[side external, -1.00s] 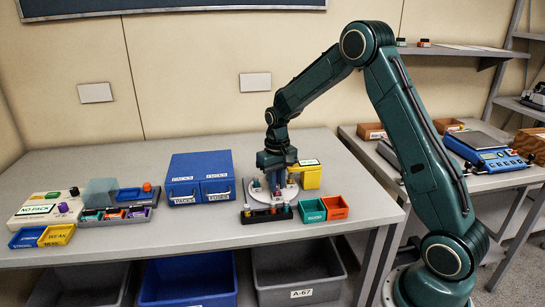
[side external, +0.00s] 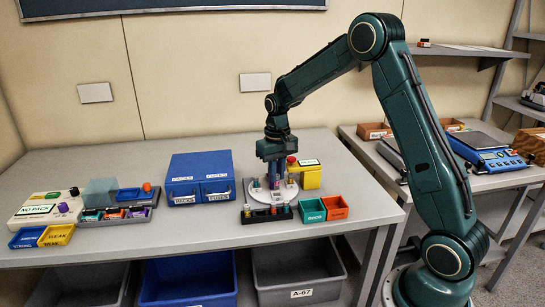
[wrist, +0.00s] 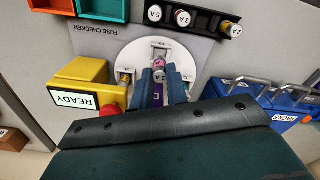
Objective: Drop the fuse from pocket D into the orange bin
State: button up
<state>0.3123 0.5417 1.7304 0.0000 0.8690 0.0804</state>
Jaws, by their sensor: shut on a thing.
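My gripper (side external: 274,181) points down over the round white plate of the fuse checker (side external: 291,193). It is shut on a fuse with a pink and purple end (wrist: 159,64), seen between the fingertips in the wrist view (wrist: 160,78). The orange bin (side external: 336,207) stands at the table's front edge, right of the gripper. It also shows at the wrist view's top left (wrist: 48,4).
A green bin (side external: 312,211) adjoins the orange one. A black rack (side external: 267,216) with several fuses lies in front of the plate. The yellow box (side external: 308,178) reading READY, with a red button, stands close right of my gripper. A blue cabinet (side external: 200,175) stands left.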

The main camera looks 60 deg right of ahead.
jog(key=shift+r, duration=1.8)
jog(key=s+d, duration=0.4)
jog(key=s, duration=0.4)
jog(key=s+d, duration=0.4)
jog(key=s, duration=0.4)
jog(key=shift+f, duration=0.35)
jog(key=shift+f, duration=0.15)
jog(key=shift+f, duration=2.85)
